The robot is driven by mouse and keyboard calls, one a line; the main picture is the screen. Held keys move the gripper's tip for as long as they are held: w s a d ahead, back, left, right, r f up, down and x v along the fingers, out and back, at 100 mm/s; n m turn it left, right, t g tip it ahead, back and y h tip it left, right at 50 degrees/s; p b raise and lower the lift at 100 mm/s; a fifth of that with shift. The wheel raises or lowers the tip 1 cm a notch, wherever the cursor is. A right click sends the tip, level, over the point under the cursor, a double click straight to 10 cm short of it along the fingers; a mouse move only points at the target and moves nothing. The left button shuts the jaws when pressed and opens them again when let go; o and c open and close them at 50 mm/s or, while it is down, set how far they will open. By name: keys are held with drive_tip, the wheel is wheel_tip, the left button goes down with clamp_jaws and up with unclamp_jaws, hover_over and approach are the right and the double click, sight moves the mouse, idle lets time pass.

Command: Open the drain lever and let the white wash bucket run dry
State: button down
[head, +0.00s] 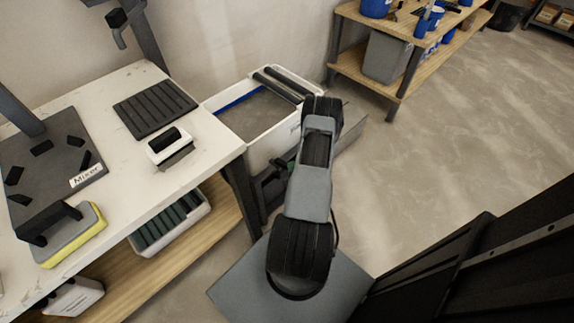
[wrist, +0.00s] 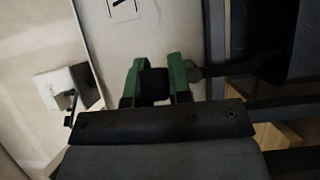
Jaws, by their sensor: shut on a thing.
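The white wash bucket (head: 262,152) stands on the floor beyond the right end of the worktable, with grey, murky water (head: 258,116) in it. Dark rollers (head: 283,82) lie across its far right end. My gripper (head: 279,178) is low by the bucket's near side, mostly hidden behind my arm in the head view. In the wrist view, the green fingers of my gripper (wrist: 158,82) are shut on a black piece between them, apparently the drain lever (wrist: 155,82). Its spout and any flow are not visible.
A wooden shelf unit (head: 440,40) stands behind. Open floor (head: 470,130) lies to the right.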

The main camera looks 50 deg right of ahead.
drive_tip(key=shift+h, duration=0.3)
drive_tip(key=c, duration=1)
unclamp_jaws()
drive_tip(key=shift+c, duration=0.2)
